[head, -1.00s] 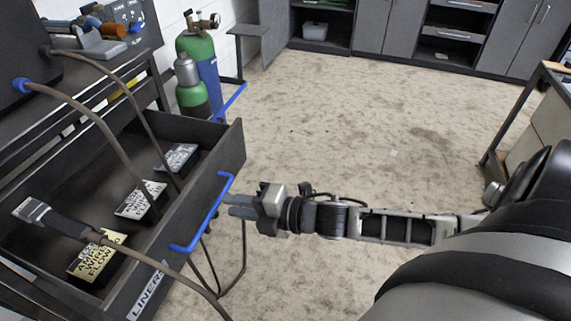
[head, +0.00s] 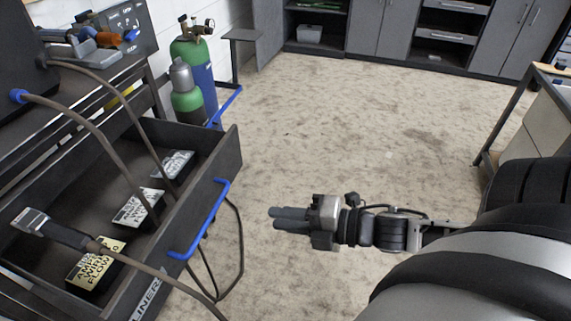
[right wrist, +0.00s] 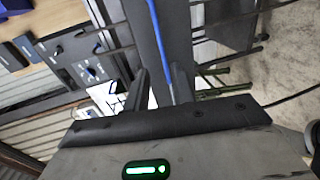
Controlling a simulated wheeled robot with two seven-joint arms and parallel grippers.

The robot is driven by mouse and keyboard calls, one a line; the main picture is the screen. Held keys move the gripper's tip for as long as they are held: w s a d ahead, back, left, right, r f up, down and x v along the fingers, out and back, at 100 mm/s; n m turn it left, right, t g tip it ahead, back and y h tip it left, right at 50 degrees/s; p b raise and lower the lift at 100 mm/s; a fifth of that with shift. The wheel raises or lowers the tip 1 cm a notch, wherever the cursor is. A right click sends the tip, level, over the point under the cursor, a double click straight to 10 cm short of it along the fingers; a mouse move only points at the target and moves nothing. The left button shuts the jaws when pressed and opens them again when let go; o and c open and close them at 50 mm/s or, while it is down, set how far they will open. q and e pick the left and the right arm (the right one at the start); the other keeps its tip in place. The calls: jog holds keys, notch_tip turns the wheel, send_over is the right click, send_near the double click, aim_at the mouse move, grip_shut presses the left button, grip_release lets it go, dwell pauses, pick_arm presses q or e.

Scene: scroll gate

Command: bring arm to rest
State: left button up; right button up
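My right arm comes in from the right side of the head view. Its gripper (head: 272,218) points left over the bare floor, a short way right of the drawer's blue handle (head: 205,220), and does not touch it. In the right wrist view the two dark fingers (right wrist: 160,85) stand apart with nothing between them; the blue handle shows beyond. The drawer (head: 228,165) is pulled out, with several labelled blocks (head: 95,265) inside. My left gripper is not in view.
Cables hang over the drawer, one ending in a grey metal clamp (head: 50,230). Grey cabinets (head: 375,40) line the back, and a bench (head: 535,120) stands at right. The floor (head: 370,130) between is clear.

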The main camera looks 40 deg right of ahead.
dwell(0.3)
pick_arm(q)
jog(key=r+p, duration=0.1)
jog(key=p, duration=0.1)
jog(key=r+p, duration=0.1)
jog(key=p, duration=0.2)
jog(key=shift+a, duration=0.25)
pick_arm(e)
jog(key=s+a+f+m+g+h, duration=0.1)
jog(key=a+m, duration=0.4)
jog(key=m, duration=0.6)
jog(key=s+a+f+m+g+h, duration=0.1)
jog(key=a+m+h, duration=0.3)
jog(key=m, duration=0.7)
jog(key=shift+s+a+f+m, duration=0.4)
jog(key=shift+s+a+f, duration=0.3)
jog(key=shift+a, duration=0.3)
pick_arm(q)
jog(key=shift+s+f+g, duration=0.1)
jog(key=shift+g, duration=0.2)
pick_arm(e)
jog(key=shift+r, duration=0.1)
jog(key=shift+s, duration=0.1)
